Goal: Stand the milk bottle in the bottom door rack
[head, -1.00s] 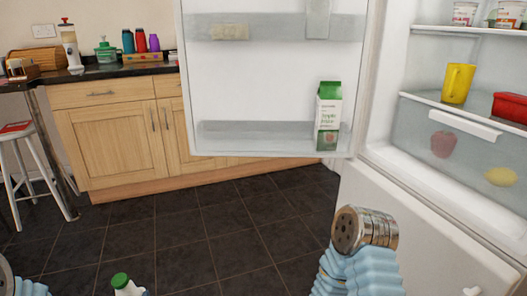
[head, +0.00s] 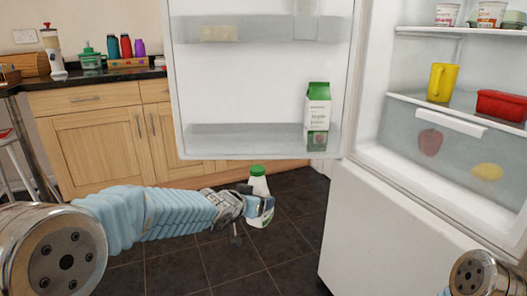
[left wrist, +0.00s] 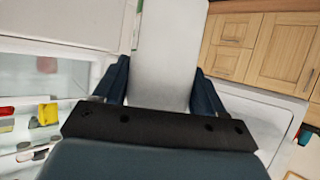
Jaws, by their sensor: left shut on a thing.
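The white milk bottle (head: 259,203) with a green cap is in front of and below the open fridge door in the head view, upright with a slight tilt. My left gripper (head: 262,205) is shut on it and holds it in the air. In the left wrist view the white bottle (left wrist: 168,50) fills the space between the two dark fingers. The bottom door rack (head: 240,140) is a clear bin low on the door. A green and white apple juice carton (head: 318,115) stands at its right end; the rest of it looks empty. My right gripper is out of view.
The upper door rack (head: 218,33) holds a small pale box. Inside the fridge are a yellow jug (head: 442,82), a red container (head: 501,105) and a drawer with fruit. The wooden counter (head: 95,110) with several items stands behind left.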

